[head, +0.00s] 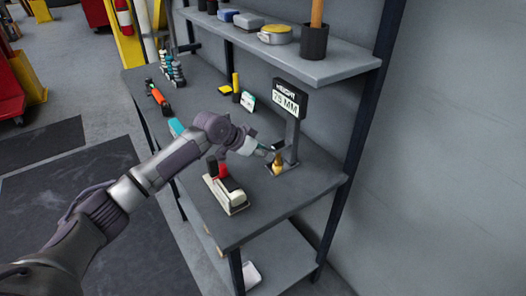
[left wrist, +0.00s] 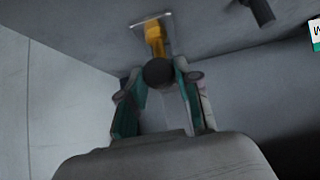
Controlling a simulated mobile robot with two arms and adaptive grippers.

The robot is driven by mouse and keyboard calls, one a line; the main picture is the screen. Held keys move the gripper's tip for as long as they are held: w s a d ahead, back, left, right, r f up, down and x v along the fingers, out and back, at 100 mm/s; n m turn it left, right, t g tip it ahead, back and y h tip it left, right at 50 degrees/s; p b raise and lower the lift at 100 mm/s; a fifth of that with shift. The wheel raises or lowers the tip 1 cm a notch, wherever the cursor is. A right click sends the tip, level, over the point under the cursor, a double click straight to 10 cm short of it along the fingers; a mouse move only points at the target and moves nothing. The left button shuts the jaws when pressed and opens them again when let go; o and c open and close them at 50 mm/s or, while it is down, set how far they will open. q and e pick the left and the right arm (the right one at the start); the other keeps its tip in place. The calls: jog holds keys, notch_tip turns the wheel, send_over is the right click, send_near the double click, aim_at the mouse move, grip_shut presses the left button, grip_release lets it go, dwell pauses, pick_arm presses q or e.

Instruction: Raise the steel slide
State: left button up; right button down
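A height gauge (head: 290,101) with a display reading 75 MM stands on a dark post at the right end of the bench. A brass-yellow piece (head: 277,164) stands at the foot of the post. In the left wrist view the yellow piece (left wrist: 154,38) rises from a pale plate, with a dark round end (left wrist: 158,73) nearer the camera. My left gripper (head: 268,153) is at this piece; its fingers (left wrist: 159,75) lie on both sides of the dark end. Whether they press on it I cannot tell. I cannot clearly single out a steel slide. My right gripper is out of view.
A cream device with a red handle (head: 223,188) stands on the bench (head: 250,222) below my left arm. A shelf (head: 320,69) with a cup and tins overhangs the back. The wall is close behind.

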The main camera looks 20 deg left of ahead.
pick_arm(q)
grip_shut()
notch_tip(320, 180, up, 2)
jog(key=shift+r+p, duration=0.25)
jog(key=shift+p, duration=0.9)
jog(key=shift+f, duration=0.1)
jog(key=o, duration=0.8)
grip_release()
jog(key=shift+o, duration=0.2)
